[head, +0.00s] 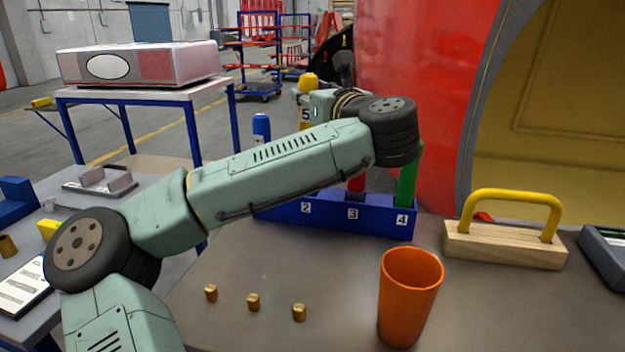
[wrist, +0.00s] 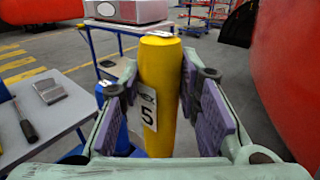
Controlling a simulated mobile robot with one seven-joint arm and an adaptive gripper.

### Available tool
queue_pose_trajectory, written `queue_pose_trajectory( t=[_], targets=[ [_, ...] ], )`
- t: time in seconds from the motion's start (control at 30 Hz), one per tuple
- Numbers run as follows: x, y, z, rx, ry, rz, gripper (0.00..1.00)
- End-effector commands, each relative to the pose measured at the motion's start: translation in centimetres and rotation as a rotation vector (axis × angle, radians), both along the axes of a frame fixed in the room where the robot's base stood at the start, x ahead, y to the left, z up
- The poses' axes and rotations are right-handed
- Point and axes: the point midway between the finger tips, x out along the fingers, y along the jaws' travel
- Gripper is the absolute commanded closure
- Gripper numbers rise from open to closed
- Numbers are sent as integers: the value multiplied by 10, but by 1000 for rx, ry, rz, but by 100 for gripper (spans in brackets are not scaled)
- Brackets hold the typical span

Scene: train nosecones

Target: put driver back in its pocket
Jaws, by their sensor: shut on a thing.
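My gripper (wrist: 165,105) is shut on a yellow driver (wrist: 160,75), its purple pads on either side of the handle. A white tag with a 5 (wrist: 145,110) shows on the handle. In the head view the yellow driver (head: 308,82) stands upright beyond my wrist, its lower part hidden by my arm. The blue pocket rack (head: 335,219), marked 2, 3 and 4, stands at the table's back, partly covered by my arm. A blue driver (head: 261,127), a red driver (head: 356,184) and a green driver (head: 409,182) stand at the rack.
An orange cup (head: 408,300) stands at the front right. A wooden block with a yellow handle (head: 505,243) is right of the rack. Brass pieces (head: 253,302) lie in front of it. A large red nosecone (head: 425,80) rises behind. The table's middle is mostly clear.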

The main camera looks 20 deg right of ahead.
Motion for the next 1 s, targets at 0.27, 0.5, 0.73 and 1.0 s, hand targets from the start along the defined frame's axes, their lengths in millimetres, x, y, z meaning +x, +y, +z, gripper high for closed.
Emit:
queue_pose_trajectory(
  t=[0.27,0.5,0.73,1.0],
  targets=[
    [0,0,-39,-2,-2,-2,100],
    [0,0,-62,-1,0,-1,100],
    [0,0,-79,-3,-2,-1,100],
    [0,0,-84,-3,-1,-1,100]
  ],
)
